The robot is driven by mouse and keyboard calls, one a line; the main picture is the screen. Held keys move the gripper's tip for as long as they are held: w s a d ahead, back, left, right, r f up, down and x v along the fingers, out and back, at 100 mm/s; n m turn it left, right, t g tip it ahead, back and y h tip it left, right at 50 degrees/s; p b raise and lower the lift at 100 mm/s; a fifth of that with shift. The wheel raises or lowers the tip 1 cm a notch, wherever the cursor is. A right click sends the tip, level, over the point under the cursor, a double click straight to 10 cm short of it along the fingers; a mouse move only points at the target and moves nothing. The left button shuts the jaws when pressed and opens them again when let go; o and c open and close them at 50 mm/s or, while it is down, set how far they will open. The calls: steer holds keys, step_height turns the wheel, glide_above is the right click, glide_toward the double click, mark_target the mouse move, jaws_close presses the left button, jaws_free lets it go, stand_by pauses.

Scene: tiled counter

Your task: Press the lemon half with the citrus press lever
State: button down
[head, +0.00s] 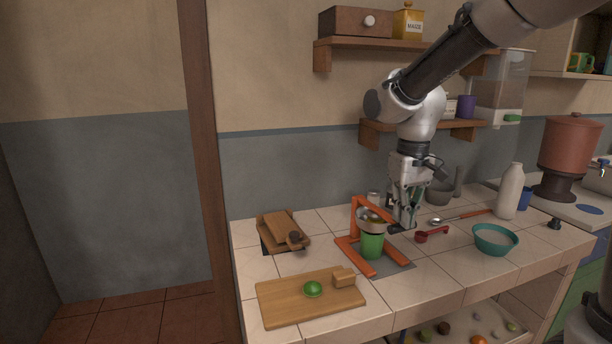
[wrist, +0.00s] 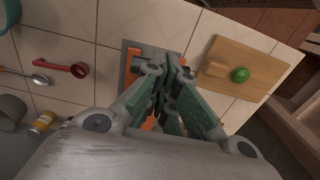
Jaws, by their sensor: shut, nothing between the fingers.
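The citrus press has an orange frame (head: 355,238) on a grey base in the middle of the counter; parts of it show behind my fingers in the wrist view (wrist: 134,60). A green cup (head: 371,246) stands inside the frame, under a metal bowl. A dark lever end (head: 399,228) sticks out to the right of the bowl. My gripper (head: 406,222) is shut and empty, pointing down close to this lever end; I cannot tell whether they touch. In the wrist view my fingers (wrist: 174,68) hide much of the press. I cannot clearly make out the lemon half in the bowl.
A cutting board (head: 285,308) with a green fruit (head: 313,289) and a wooden block lies at the front left. A red scoop (head: 431,235), a spoon (head: 455,217), a teal bowl (head: 494,240) and a white bottle (head: 510,192) stand to the right. Shelves are behind my arm.

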stand_by(0.4)
step_height(320, 180, up, 9)
stand_by(0.9)
steer(key=s+d+f+m+t, duration=0.3)
steer(key=s+d+t, duration=0.1)
steer(key=s+d, duration=1.1)
steer(key=s, duration=0.4)
steer(key=shift+m, duration=0.3)
